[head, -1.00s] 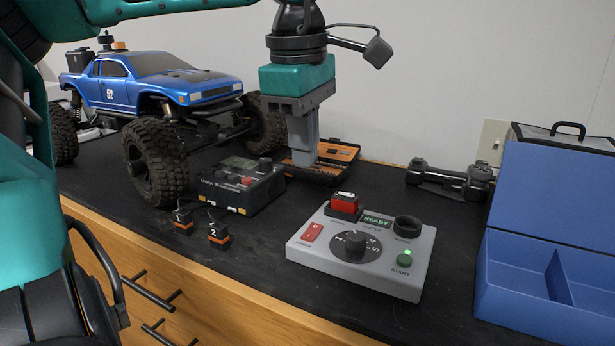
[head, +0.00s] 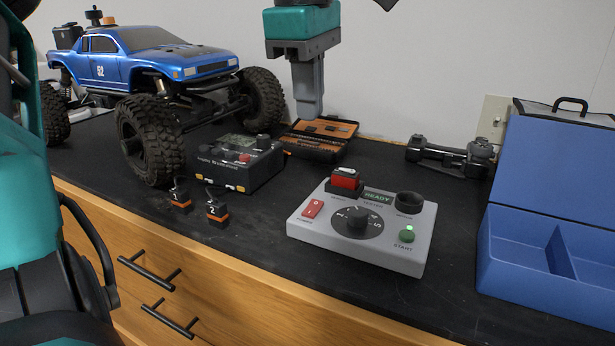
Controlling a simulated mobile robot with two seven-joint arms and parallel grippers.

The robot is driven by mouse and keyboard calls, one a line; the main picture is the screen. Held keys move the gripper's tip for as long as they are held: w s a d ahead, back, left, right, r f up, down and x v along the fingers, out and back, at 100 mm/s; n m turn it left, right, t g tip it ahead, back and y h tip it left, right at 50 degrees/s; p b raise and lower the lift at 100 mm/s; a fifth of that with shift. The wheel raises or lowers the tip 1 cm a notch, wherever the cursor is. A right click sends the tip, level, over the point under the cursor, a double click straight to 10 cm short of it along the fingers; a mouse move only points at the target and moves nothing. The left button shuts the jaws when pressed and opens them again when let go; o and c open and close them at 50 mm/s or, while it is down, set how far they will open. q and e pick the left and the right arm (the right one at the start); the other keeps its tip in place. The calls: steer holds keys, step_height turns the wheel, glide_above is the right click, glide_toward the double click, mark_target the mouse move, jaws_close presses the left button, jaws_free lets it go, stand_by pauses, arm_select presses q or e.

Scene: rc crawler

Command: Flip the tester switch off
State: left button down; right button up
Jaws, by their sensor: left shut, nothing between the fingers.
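The tester (head: 381,257) is a light grey box on the black worktop, right of centre. Its red rocker power switch (head: 313,208) is at the left of its top face. I cannot tell which way the rocker is tipped. The tester also has a READY display (head: 377,196), a black dial (head: 357,223), a green start button (head: 407,235), a black round socket and a red block seated at the back. My left gripper (head: 310,112) points down with its fingers shut and empty, above and behind the tester, apart from it. My right gripper is not in view.
A blue crawler truck (head: 150,62) stands at the left. A dark box with a display (head: 236,162), two small numbered plugs (head: 217,210) and an open orange-and-black case (head: 320,139) lie between.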

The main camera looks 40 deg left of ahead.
mark_target(311, 211)
arm_select(q)
steer(key=shift+d, duration=0.2)
steer(key=f, duration=0.4)
steer(key=w+f, duration=0.1)
steer(key=f, duration=0.8)
steer(key=shift+w+a+f+b, duration=0.3)
steer(key=shift+a+f, duration=0.05)
steer(key=shift+f, duration=0.05)
steer(key=shift+f+b, duration=0.5)
steer(key=shift+b, duration=0.3)
steer(key=shift+r, duration=0.15)
steer(key=shift+s, duration=0.15)
steer(key=shift+s+d+f, duration=0.15)
steer(key=shift+s+f, duration=0.05)
steer(key=shift+s, duration=0.05)
steer(key=shift+s+d+r, duration=0.1)
steer(key=shift+s+d, duration=0.05)
steer(key=shift+s, duration=0.3)
